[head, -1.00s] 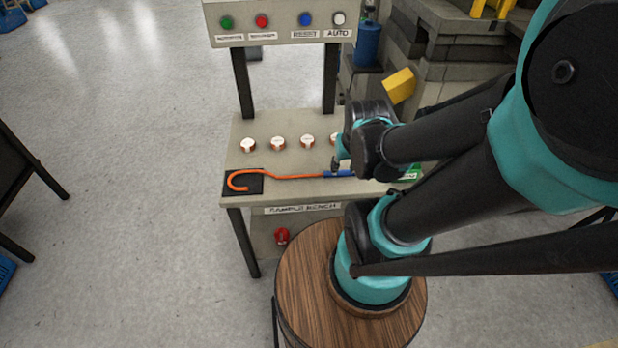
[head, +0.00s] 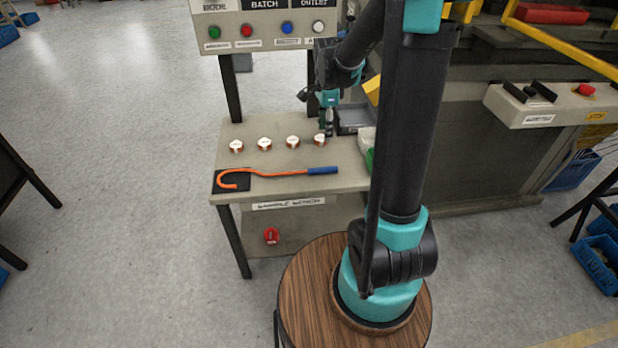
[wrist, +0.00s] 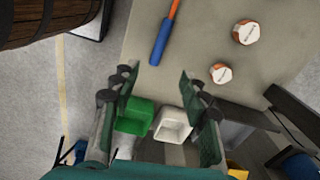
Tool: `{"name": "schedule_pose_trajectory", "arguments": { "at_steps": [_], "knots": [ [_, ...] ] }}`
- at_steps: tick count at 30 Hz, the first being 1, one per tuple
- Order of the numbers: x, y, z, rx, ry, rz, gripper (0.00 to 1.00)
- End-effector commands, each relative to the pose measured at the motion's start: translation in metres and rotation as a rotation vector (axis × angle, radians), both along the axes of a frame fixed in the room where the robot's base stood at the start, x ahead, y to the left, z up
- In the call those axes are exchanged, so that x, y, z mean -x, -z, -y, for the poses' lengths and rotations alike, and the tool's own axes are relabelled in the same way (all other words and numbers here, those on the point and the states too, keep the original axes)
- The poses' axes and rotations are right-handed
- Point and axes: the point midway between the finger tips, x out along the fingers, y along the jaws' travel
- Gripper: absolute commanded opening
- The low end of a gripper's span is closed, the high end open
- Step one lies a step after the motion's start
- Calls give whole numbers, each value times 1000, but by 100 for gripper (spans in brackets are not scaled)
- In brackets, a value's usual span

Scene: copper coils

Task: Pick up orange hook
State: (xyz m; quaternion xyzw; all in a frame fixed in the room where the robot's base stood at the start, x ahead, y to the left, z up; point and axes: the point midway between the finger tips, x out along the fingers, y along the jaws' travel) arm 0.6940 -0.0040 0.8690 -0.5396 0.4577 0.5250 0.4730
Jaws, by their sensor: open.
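The orange hook (head: 275,174) lies flat on the bench top along its front edge. Its curved end rests on a black pad at the left, and its blue handle (head: 322,170) points right. My gripper (head: 327,128) is over the right rear of the bench, behind the handle and close to the rightmost copper coil (head: 320,139). In the wrist view my gripper (wrist: 158,76) has its two fingers spread with nothing held. The blue handle (wrist: 161,42) shows beyond the fingertips, apart from them; the curved end is out of that view.
Several copper coils (head: 264,143) with white tops stand in a row behind the hook. A green bin (wrist: 135,117) and a white bin (wrist: 172,124) show between the fingers. A button panel (head: 265,30) rises on posts behind the bench. The wooden-topped drum (head: 303,285) is in front.

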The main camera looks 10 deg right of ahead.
Motion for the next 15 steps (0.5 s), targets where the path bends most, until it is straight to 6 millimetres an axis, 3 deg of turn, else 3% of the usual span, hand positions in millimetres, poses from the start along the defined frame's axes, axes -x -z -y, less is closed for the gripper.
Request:
{"name": "schedule_pose_trajectory", "arguments": {
  "at_steps": [3, 8, 15],
  "knots": [
    [-14, 2, -4, 0, 96, -23, 45],
    [-18, 11, -5, 1, 137, -32, 45],
    [-17, 53, -5, 1, 135, -31, 45]
  ]
}}
